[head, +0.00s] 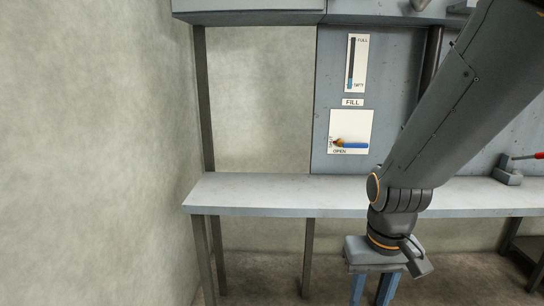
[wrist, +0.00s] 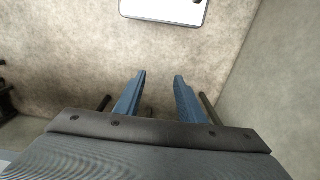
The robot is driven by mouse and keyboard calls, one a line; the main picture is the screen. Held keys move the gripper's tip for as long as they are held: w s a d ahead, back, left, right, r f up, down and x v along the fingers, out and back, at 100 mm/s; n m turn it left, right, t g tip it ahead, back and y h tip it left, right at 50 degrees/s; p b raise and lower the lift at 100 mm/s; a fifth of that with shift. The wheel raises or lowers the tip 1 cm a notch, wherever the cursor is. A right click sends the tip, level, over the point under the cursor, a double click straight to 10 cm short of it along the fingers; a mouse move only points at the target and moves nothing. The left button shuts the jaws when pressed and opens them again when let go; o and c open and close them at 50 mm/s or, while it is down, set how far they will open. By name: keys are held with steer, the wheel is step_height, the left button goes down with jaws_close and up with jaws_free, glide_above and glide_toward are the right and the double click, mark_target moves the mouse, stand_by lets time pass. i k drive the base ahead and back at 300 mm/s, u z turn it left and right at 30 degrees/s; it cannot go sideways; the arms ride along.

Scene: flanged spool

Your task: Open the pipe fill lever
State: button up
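The fill lever (head: 352,145) has a blue handle and a brass-coloured pivot at its left end. It lies about horizontal, pointing right, on a white plate (head: 362,121) on the grey wall panel, just above the word OPEN. A FILL label (head: 353,102) is above the plate. My gripper (head: 370,290) hangs pointing down in front of the table, low and right of the lever and well apart from it. In the wrist view its two blue fingers (wrist: 159,77) are spread with nothing between them. The lever does not show in the wrist view.
A light grey table (head: 260,195) runs below the panel. A vertical gauge marked FULL (head: 357,63) is above the lever. A device with a red handle (head: 510,170) stands at the table's right. A plain wall (head: 90,150) bounds the left. The tabletop's left part is clear.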

mark_target(340, 142)
steer(key=u, duration=0.45)
steer(key=i, duration=1.2)
steer(key=z, duration=0.6)
